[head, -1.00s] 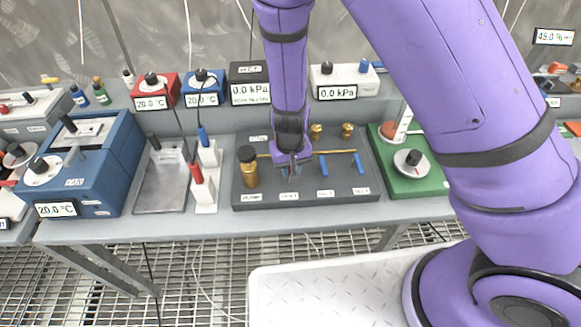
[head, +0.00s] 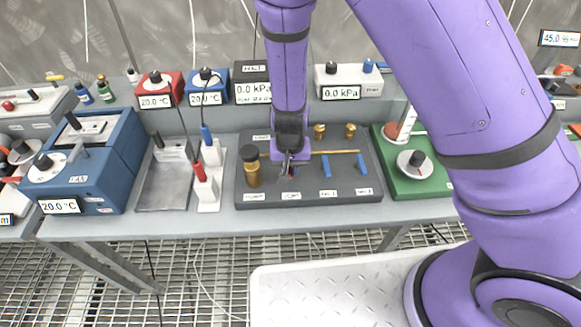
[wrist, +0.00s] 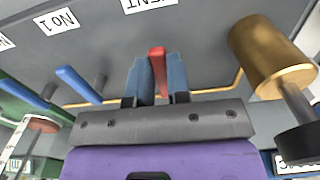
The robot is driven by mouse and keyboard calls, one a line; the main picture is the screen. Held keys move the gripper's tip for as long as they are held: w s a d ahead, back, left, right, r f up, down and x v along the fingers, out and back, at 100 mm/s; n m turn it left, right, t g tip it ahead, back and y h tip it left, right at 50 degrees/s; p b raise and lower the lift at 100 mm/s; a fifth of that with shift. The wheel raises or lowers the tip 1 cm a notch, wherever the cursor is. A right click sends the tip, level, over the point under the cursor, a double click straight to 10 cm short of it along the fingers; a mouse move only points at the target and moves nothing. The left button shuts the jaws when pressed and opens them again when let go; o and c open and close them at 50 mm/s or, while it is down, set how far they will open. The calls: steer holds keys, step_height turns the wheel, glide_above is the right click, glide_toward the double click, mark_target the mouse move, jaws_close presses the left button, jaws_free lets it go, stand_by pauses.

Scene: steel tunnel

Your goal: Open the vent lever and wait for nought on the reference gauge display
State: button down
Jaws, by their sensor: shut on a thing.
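The vent lever is red; it shows in the wrist view (wrist: 158,73) between my two blue fingertips, near the label ending in "ENT". My gripper (head: 290,168) is shut on this lever on the dark grey manifold plate (head: 310,197); it also shows in the wrist view (wrist: 157,78). In the head view the fingers hide most of the lever. The reference gauge is a dark box behind the plate, and its display (head: 253,92) reads 0.0 kPa.
A brass cylinder with a black knob (head: 251,170) stands just left of my gripper. Two blue levers (head: 327,165) (head: 363,164) and a brass pipe (head: 335,152) lie to the right. A white gauge (head: 341,93) reads 0.0 kPa. A green unit (head: 405,187) stands further right.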

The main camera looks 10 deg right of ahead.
mark_target(290, 171)
steer(key=c, duration=1.1)
jaws_free()
step_height(290, 171, up, 11)
steer(key=shift+f, duration=0.1)
